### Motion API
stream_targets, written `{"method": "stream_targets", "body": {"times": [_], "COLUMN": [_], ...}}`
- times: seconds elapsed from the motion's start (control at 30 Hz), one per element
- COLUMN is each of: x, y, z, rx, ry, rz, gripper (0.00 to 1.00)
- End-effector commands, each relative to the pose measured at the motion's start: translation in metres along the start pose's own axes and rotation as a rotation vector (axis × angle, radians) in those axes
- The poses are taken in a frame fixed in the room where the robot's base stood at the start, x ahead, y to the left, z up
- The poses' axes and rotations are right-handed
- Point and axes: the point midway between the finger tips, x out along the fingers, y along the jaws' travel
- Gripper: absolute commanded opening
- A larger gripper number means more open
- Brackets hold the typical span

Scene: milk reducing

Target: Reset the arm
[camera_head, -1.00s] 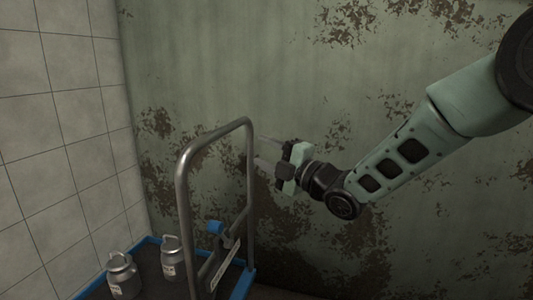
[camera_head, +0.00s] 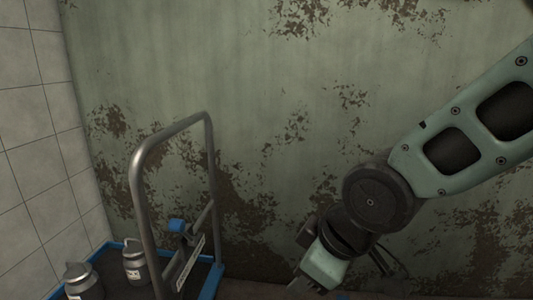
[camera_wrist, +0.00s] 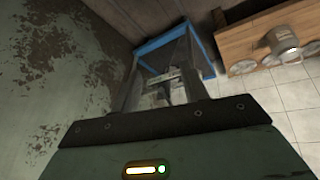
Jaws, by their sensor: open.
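My arm reaches in from the right and bends down at the wrist.
A cart with a grey tube handle (camera_head: 137,185) and blue edges stands at the left. Two metal milk cans (camera_head: 135,262) (camera_head: 82,281) stand on it. The wrist view shows a wooden bench (camera_wrist: 250,42) with a metal can (camera_wrist: 283,42). A stained green wall (camera_head: 260,90) is behind.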

Motion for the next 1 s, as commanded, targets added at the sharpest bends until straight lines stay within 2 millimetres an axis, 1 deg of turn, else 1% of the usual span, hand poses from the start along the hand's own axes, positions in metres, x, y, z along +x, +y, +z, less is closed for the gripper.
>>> {"method": "stream_targets", "body": {"times": [0.03, 0.1, 0.2, 0.33, 0.4, 0.57, 0.67, 0.77, 1.0], "x": [-0.008, -0.018, -0.033, -0.053, -0.073, -0.102, -0.124, -0.150, -0.219], "y": [-0.012, -0.028, -0.048, -0.073, -0.069, -0.064, -0.060, -0.057, -0.046], "z": [0.022, 0.050, 0.086, 0.130, 0.118, 0.103, 0.092, 0.080, 0.047], "rx": [0.060, 0.147, 0.258, 0.388, 0.390, 0.387, 0.386, 0.385, 0.385], "ry": [-0.066, -0.158, -0.279, -0.428, -0.427, -0.425, -0.424, -0.424, -0.423], "rz": [-0.019, -0.044, -0.068, -0.086, -0.087, -0.087, -0.087, -0.087, -0.086], "gripper": [0.44, 0.44, 0.44, 0.44, 0.44, 0.44, 0.44, 0.44, 0.44]}}
